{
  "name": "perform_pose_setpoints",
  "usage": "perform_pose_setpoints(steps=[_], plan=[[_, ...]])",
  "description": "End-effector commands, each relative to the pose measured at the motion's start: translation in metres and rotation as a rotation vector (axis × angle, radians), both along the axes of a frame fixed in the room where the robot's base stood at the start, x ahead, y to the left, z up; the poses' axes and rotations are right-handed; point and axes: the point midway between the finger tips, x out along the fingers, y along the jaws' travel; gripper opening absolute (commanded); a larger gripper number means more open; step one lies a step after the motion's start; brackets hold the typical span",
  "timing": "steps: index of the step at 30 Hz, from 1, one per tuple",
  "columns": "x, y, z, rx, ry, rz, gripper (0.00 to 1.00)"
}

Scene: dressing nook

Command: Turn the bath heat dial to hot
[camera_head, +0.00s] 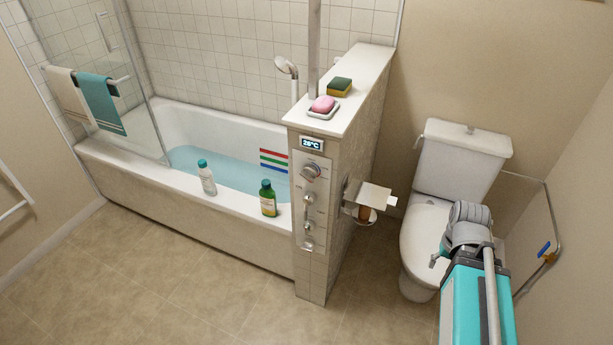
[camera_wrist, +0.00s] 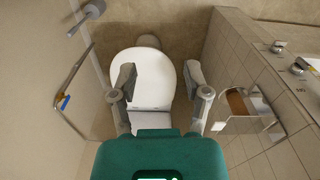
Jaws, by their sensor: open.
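The control panel (camera_head: 309,205) is on the narrow end of the tiled half wall beside the bath. A large round metal dial (camera_head: 311,171) sits near its top, under a small display (camera_head: 312,143) that reads about 26°C. I take it for the heat dial; its pointer mark is too small to read. My gripper (camera_wrist: 160,78) is open and empty above the toilet, its fingers wide apart. In the head view my arm is at the lower right, well right of the panel. Metal knobs (camera_wrist: 278,46) show at the right edge of the wrist view.
Smaller knobs (camera_head: 309,198) sit below the dial. A toilet-roll holder (camera_head: 374,195) sticks out of the half wall between panel and toilet (camera_head: 463,155). Bottles (camera_head: 268,198) stand on the rim of the filled bath (camera_head: 150,180). A grab rail (camera_head: 557,225) is at right. Floor in front is clear.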

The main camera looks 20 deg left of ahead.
Motion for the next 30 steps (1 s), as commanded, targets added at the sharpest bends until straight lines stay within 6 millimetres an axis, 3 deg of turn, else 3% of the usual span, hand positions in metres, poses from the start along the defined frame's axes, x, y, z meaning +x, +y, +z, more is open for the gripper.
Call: perform_pose_setpoints(steps=[1,5,17,23,30], plan=[[0.000,0.000,-0.001,-0.002,0.000,0.002,0.78],[0.003,0.002,-0.005,-0.022,-0.004,0.024,1.00],[0.037,0.025,-0.040,-0.298,-0.051,0.295,1.00],[0.062,0.051,-0.053,-0.513,-0.087,0.504,1.00],[0.090,0.095,-0.058,-0.778,-0.131,0.749,1.00]])
